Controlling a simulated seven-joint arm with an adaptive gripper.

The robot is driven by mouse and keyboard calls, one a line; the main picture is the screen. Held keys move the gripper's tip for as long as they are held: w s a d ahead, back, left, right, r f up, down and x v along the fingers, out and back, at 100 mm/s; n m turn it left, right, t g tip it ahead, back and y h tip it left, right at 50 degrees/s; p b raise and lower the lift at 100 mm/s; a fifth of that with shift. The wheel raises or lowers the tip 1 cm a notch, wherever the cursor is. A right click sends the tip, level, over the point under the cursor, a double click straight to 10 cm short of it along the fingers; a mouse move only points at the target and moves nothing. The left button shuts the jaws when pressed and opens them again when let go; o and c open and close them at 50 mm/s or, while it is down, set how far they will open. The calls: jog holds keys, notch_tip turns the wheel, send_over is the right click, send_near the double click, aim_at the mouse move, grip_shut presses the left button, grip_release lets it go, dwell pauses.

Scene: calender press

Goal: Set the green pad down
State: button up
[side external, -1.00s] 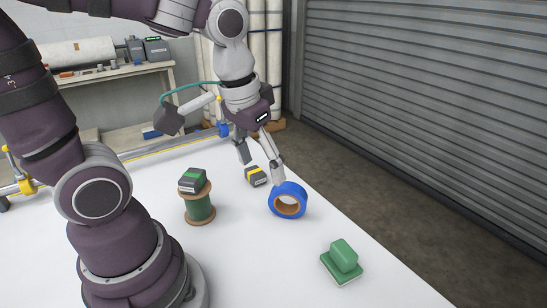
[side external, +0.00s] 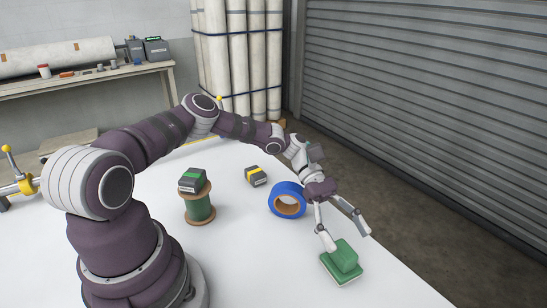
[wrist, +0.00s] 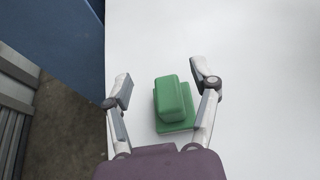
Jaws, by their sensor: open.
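The green pad (side external: 344,256) is a rounded green block on a flat, square green base, and it rests on the white table near the right edge. My gripper (side external: 347,238) is open and empty, with its fingers spread just above and behind the pad in the side view. In the wrist view my gripper (wrist: 162,83) has one finger on each side of the pad (wrist: 172,98), with gaps showing. Whether the fingertips are level with the block or above it I cannot tell.
Farther back are a yellow-striped block (side external: 256,176) and a green spool (side external: 200,209) with a green-striped block (side external: 192,181) on top. The table (side external: 265,275) is clear left of the pad.

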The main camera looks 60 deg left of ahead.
aim_at(352, 265)
notch_tip(352, 265, down, 4)
jog(key=shift+r, duration=0.25)
jog(key=x, duration=0.3)
grip_shut()
